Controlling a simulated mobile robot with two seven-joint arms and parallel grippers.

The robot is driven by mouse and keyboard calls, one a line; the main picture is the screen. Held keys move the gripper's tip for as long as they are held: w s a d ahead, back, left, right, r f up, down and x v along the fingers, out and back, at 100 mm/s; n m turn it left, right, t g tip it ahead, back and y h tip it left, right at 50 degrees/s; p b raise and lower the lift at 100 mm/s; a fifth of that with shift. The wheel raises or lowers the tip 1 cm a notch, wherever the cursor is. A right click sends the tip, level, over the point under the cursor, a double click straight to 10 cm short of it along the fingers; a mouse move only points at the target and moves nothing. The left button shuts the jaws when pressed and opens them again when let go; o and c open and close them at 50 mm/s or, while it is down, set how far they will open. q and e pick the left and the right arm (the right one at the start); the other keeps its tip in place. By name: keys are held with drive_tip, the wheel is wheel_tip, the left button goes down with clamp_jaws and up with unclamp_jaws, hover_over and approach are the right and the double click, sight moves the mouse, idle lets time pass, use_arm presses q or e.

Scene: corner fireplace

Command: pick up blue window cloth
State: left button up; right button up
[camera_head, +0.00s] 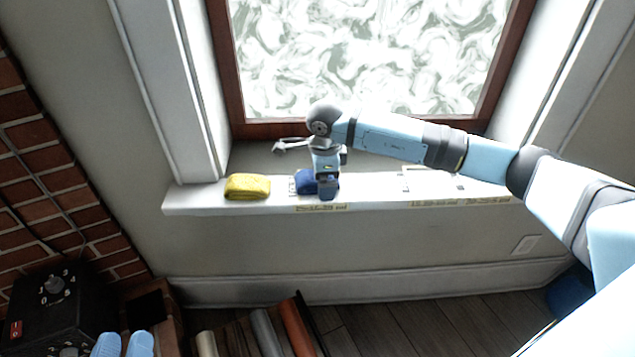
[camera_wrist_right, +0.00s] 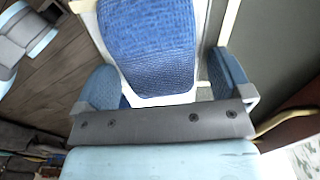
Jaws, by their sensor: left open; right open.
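The blue window cloth (camera_head: 303,181) lies folded on the white window sill, partly hidden behind my right gripper (camera_head: 327,190). In the right wrist view the cloth (camera_wrist_right: 150,42) fills the space between the two fingers of my right gripper (camera_wrist_right: 160,72). These fingers are open, one on each side of the cloth; I cannot tell whether they touch it. My left gripper (camera_head: 124,345) shows as two light blue fingers, apart and empty, at the bottom left edge of the head view, far from the cloth.
A folded yellow cloth (camera_head: 247,187) lies on the sill (camera_head: 390,200) to the left. A grey tool (camera_head: 290,147) lies near the window frame. A black box with a knob (camera_head: 50,300) stands by the brick wall. Several rolls (camera_head: 265,330) lie below on the floor side.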

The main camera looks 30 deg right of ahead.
drive_tip(key=c, duration=1)
use_arm(q)
drive_tip(key=shift+a+f, duration=0.1)
drive_tip(key=shift+f, duration=0.05)
use_arm(e)
drive_tip(key=shift+r, duration=0.15)
drive_tip(key=shift+r, duration=0.25)
use_arm(q)
drive_tip(key=s+a+f+g+y+p, duration=0.1)
drive_tip(key=a+f+g+y+p, duration=0.2)
drive_tip(key=f, duration=0.4)
drive_tip(key=shift+s+a+f+g+p, duration=0.2)
drive_tip(key=shift+s+f+g+p, duration=0.1)
drive_tip(key=shift+f+g+p, duration=0.25)
use_arm(e)
wheel_tip(320, 180, up, 19)
drive_tip(key=shift+r, duration=0.15)
use_arm(q)
drive_tip(key=shift+r, duration=0.15)
